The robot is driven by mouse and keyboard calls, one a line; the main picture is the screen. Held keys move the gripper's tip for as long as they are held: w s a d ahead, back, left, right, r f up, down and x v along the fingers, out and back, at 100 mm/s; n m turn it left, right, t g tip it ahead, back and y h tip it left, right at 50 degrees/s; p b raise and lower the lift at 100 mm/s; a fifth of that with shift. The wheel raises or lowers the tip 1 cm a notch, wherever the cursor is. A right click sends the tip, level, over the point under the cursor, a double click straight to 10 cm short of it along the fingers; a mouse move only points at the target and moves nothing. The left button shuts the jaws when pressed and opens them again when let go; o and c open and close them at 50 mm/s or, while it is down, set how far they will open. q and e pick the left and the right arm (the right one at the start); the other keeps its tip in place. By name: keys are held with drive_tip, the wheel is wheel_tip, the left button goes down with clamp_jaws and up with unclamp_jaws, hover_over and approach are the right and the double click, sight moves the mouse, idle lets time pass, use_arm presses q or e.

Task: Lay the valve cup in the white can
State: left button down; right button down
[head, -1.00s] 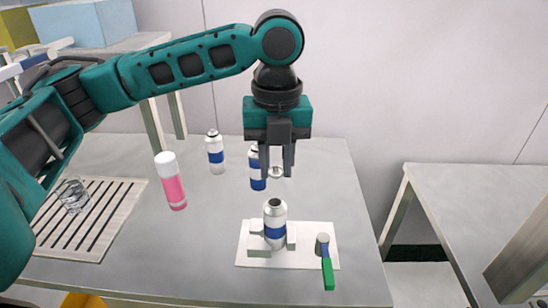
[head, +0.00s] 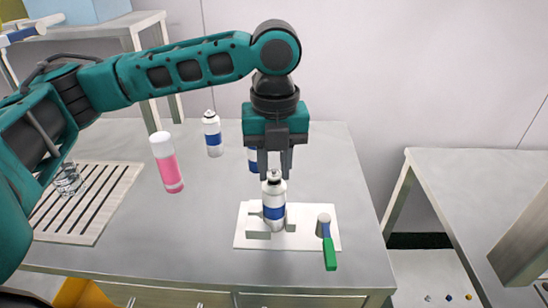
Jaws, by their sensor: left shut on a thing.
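The white can (head: 273,212), with a blue band, stands upright in a white holder on a white board. My left gripper (head: 275,173) points straight down right over the can's top. It is shut on the small silvery valve cup (head: 273,175), which is at the can's mouth. I cannot tell whether the cup touches the rim. The fingers partly hide the cup. My right gripper is not in view.
A blue-banded can (head: 213,136), another partly hidden behind the gripper (head: 253,160), and a pink-and-white can (head: 166,163) stand behind and left. A slatted rack (head: 100,210) holds a clear glass (head: 68,180).

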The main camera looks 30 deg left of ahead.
sight(274, 170)
use_arm(q)
drive_tip(key=p, duration=0.3)
idle(3.0)
drive_tip(key=shift+c, duration=1.2)
unclamp_jaws()
drive_tip(key=shift+r, duration=0.15)
drive_tip(key=shift+r, duration=3.35)
